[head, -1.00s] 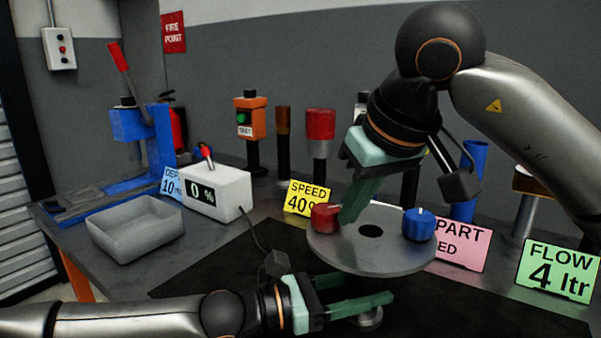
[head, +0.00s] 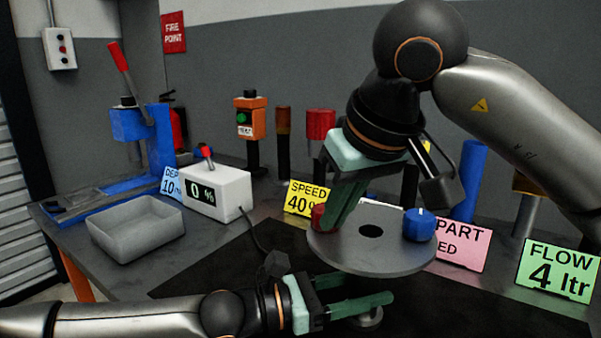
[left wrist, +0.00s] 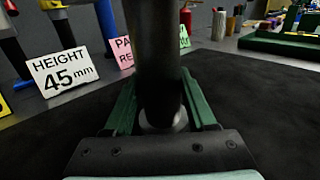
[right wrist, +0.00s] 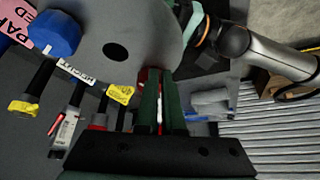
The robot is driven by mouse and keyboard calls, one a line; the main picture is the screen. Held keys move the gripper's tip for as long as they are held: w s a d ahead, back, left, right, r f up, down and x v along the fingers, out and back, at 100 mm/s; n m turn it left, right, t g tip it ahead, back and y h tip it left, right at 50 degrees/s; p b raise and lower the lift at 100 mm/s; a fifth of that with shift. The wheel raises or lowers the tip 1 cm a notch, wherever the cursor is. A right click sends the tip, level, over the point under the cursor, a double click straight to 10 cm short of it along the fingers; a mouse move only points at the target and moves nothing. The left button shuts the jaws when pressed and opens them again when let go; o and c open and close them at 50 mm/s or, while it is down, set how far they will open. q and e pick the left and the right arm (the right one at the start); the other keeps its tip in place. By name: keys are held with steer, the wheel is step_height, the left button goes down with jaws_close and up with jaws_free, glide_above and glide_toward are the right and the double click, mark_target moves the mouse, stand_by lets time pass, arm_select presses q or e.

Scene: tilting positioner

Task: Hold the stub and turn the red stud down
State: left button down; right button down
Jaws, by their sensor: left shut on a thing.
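The round grey disc (head: 385,252) has a dark centre hole, a red stud (head: 317,216) at its left and a blue knob (head: 419,225) at its right. My right gripper (head: 334,222) points down at the red stud, its fingers partly covering it. In the right wrist view its fingers (right wrist: 162,98) are close together with red at their tips; whether they grip it is unclear. My left gripper (head: 375,303) is below the disc, shut on the stub. In the left wrist view the stub, a dark upright post (left wrist: 158,60), stands between its fingers.
A white box reading 0 % (head: 218,192) and a grey tray (head: 135,228) stand at left. A yellow SPEED card (head: 309,198), pink card (head: 461,243) and green FLOW card (head: 557,270) stand around the disc. Several posts stand behind.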

steer(key=shift+s+a, duration=0.1)
steer(key=shift+a, duration=0.1)
stand_by(0.5)
steer(key=shift+s+r, duration=0.1)
steer(key=shift+s, duration=0.1)
step_height(320, 180, up, 6)
steer(key=shift+d+f, duration=0.1)
stand_by(0.4)
steer(key=shift+w+d+f, duration=0.25)
steer(key=shift+d+f, duration=0.2)
steer(key=shift+f, duration=0.55)
steer(key=shift+w+d+f, duration=0.2)
steer(key=shift+d+f, duration=0.25)
steer(key=shift+f, duration=0.6)
steer(key=shift+w+d+f, duration=0.25)
steer(key=shift+d+f, duration=0.2)
steer(key=shift+f, duration=0.55)
